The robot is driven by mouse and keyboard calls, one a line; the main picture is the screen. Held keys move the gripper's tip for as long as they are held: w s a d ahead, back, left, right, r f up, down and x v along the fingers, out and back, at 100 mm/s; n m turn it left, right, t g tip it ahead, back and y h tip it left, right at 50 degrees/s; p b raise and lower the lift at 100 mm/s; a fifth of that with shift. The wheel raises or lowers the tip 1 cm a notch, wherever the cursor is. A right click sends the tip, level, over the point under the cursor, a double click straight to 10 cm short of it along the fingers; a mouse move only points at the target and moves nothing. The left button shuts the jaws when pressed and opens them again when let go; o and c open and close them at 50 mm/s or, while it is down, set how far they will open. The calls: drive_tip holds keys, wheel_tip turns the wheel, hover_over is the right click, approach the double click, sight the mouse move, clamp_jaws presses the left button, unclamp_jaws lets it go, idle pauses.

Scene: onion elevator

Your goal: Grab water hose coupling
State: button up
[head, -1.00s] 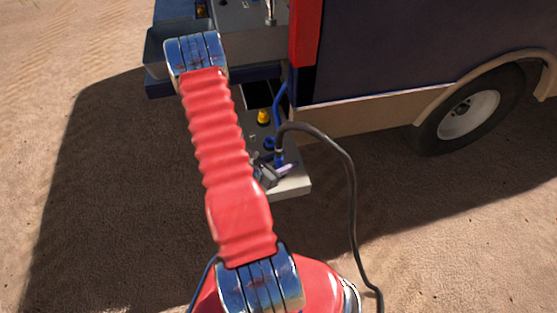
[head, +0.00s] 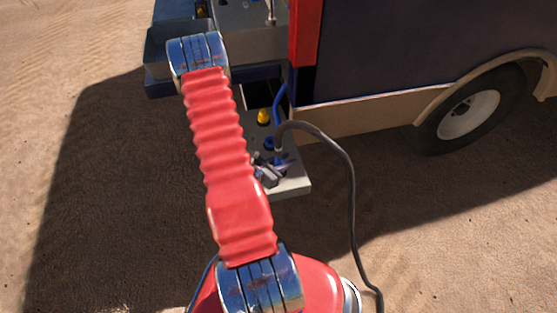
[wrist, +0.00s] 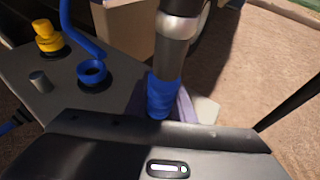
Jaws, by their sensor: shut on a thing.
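The water hose coupling is a blue sleeve (wrist: 162,95) under a metal collar, upright at the end of a dark hose, in the middle of the wrist view. In the head view the coupling (head: 279,159) stands over the grey panel, and its black hose (head: 349,185) arcs right and down to the ground. My gripper (head: 279,170) is at the coupling's lower part, shut on it. In the wrist view my gripper's dark body covers the bottom of the picture and hides much of the grip. Whether the coupling's lower end touches the panel is hidden.
The grey panel (head: 293,185) carries a yellow fitting (wrist: 47,38) and an open blue ring-shaped port (wrist: 92,72) left of the coupling. A short metal stub (wrist: 40,82) and a blue hose (wrist: 78,30) are close by. The vehicle's wheel (head: 468,114) stands right; sandy ground is open.

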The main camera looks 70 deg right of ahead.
clamp_jaws()
drive_tip(key=shift+r, duration=0.1)
wheel_tip(320, 180, up, 10)
idle(0.9)
idle(0.5)
